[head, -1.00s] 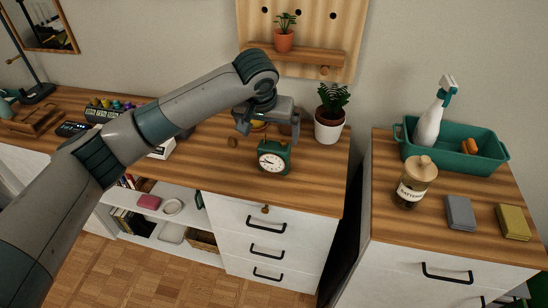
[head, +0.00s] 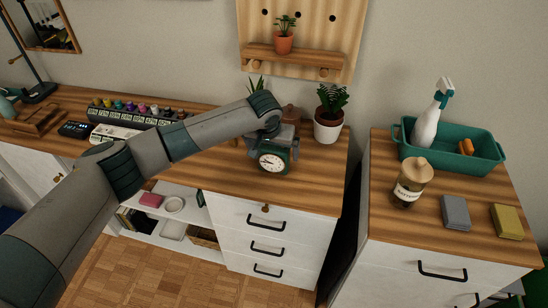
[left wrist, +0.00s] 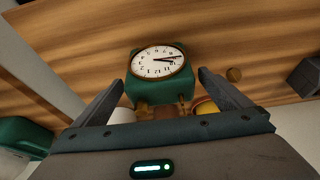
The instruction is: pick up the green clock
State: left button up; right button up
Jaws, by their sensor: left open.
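The green clock (head: 292,155) stands on the wooden desk top near its front right, its round white dial facing forward. It also shows in the left wrist view (left wrist: 152,92), with its dial toward the top. My left gripper (left wrist: 160,80) is open, one finger on each side of the clock's green body. I cannot tell whether either finger touches it. In the head view my left gripper (head: 273,147) is at the clock, just behind and above it, and partly covers it. My right gripper is not in view.
A separate cabinet on the right holds a jar (head: 411,183), a green bin (head: 486,163) and sponges. The desk in front of the clock is clear.

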pick_arm(q)
jog(key=shift+w+f, duration=0.1)
jog(key=shift+f, duration=0.05)
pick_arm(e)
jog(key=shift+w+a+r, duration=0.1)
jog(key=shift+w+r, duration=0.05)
pick_arm(q)
jog(key=shift+w+f, duration=0.1)
jog(key=shift+f, duration=0.1)
jog(key=p+x, duration=0.1)
jog(key=x, duration=0.2)
jog(key=shift+f+p, duration=0.2)
jog(key=shift+p, duration=0.15)
jog(key=shift+w+d+f, duration=0.1)
jog(key=shift+w+f, duration=0.15)
jog(key=shift+f, duration=0.15)
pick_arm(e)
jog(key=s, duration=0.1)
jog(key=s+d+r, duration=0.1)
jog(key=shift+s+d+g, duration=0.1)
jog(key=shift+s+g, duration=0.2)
pick_arm(q)
jog(key=shift+c, duration=0.6)
jog(key=c, duration=1.3)
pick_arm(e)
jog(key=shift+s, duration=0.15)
pick_arm(q)
jog(key=shift+c, duration=0.2)
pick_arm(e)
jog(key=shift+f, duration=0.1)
